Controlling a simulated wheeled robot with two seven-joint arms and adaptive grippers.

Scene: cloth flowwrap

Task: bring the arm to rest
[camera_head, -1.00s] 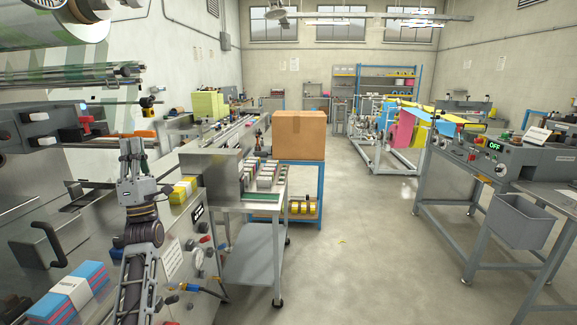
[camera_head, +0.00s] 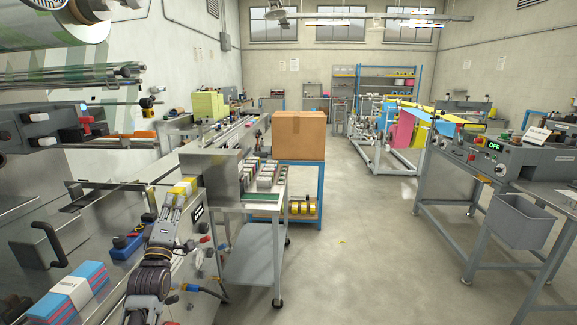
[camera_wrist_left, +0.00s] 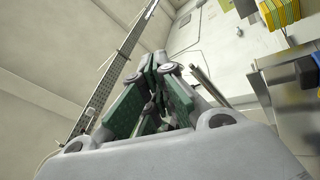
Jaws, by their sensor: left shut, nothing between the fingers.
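My left arm comes up from the bottom left of the head view. Its grey gripper (camera_head: 178,201) is in front of the machine panel, close by the yellow pack (camera_head: 185,187) in the picture. I cannot tell whether they touch. In the left wrist view, the gripper's green-padded fingers (camera_wrist_left: 159,62) come together with nothing between them. My right gripper is not in view.
A steel machine with knobs and a gauge stands at left, with a blue-and-pink pack (camera_head: 72,291) on it. A cart (camera_head: 262,208) holds several small packs beside a cardboard box (camera_head: 299,135).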

